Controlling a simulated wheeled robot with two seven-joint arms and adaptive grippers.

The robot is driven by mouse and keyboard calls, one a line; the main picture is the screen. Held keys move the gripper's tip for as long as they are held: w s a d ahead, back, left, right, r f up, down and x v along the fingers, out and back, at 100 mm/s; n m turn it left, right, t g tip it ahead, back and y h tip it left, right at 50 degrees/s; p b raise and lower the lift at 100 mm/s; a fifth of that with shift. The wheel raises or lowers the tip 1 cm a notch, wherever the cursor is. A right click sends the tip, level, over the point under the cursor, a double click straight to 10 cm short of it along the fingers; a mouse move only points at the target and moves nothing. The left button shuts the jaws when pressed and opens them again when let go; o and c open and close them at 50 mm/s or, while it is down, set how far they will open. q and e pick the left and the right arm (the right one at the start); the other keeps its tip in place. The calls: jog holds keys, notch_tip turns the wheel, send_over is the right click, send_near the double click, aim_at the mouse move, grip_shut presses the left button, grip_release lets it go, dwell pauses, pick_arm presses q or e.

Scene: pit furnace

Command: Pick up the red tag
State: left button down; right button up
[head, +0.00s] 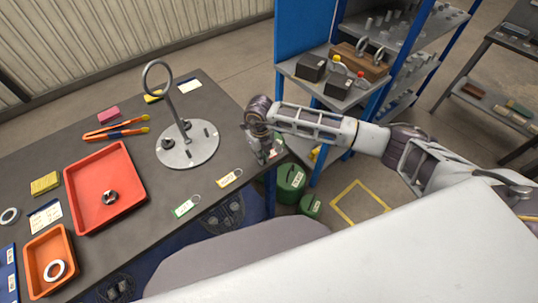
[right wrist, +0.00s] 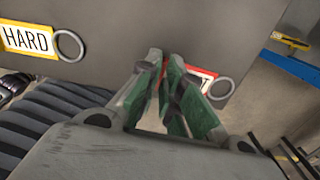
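The red tag (right wrist: 203,79) has a white face and a metal ring (right wrist: 222,88). In the right wrist view it shows just right of my right gripper (right wrist: 166,62), and a strip of red shows between the fingertips. The fingers hide most of the tag. The fingertips are close together and look shut on it, at table height near the table's edge. In the head view my right gripper (head: 266,158) points down at the table's right corner and largely covers the tag. My left gripper is not in view.
The yellow HARD tag (head: 230,179) and a green tag (head: 186,206) lie along the table's front edge. A round metal stand with a ring-topped post (head: 187,147) stands behind. A red tray (head: 105,187) is at left. A blue shelf (head: 300,45) stands beyond the table's right side.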

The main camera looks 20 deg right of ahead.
grip_shut()
jog(key=shift+r, duration=0.15)
notch_tip(320, 180, up, 10)
jog(key=b, duration=0.1)
jog(key=shift+b, duration=0.3)
dwell(0.9)
